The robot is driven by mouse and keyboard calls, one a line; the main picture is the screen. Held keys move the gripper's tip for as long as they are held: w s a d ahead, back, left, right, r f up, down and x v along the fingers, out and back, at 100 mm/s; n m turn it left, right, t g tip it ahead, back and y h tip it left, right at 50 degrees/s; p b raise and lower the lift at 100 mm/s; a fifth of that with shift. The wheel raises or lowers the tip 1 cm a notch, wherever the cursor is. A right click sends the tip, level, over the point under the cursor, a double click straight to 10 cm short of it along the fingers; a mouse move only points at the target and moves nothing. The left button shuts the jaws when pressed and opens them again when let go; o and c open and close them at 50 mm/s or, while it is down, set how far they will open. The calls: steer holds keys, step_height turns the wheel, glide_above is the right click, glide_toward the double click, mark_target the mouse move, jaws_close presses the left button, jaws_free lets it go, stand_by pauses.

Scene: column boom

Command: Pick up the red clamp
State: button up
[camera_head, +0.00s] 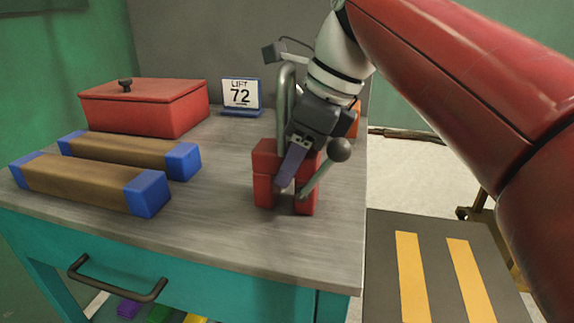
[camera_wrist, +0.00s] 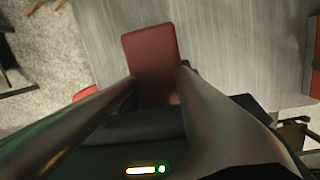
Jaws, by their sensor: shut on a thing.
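The red clamp (camera_head: 265,190) stands upright near the front right of the grey worktop, with red blocks, a grey curved bar and a lever with a dark ball knob. My gripper (camera_head: 292,165) comes down on it from above right and is shut on it. In the wrist view a red face of the clamp (camera_wrist: 152,55) shows between the fingers of my gripper (camera_wrist: 158,80). The fingers hide part of the clamp. I cannot tell whether its base touches the worktop.
A red lidded box (camera_head: 145,108), a sign reading "LIFT 72" (camera_head: 241,95) and two wooden bars with blue ends (camera_head: 90,182) (camera_head: 130,152) are on the worktop (camera_head: 215,215). A drawer handle (camera_head: 118,285) sticks out in front. The worktop ends just right of the clamp.

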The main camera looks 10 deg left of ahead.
jaws_close()
steer(key=shift+r, duration=0.15)
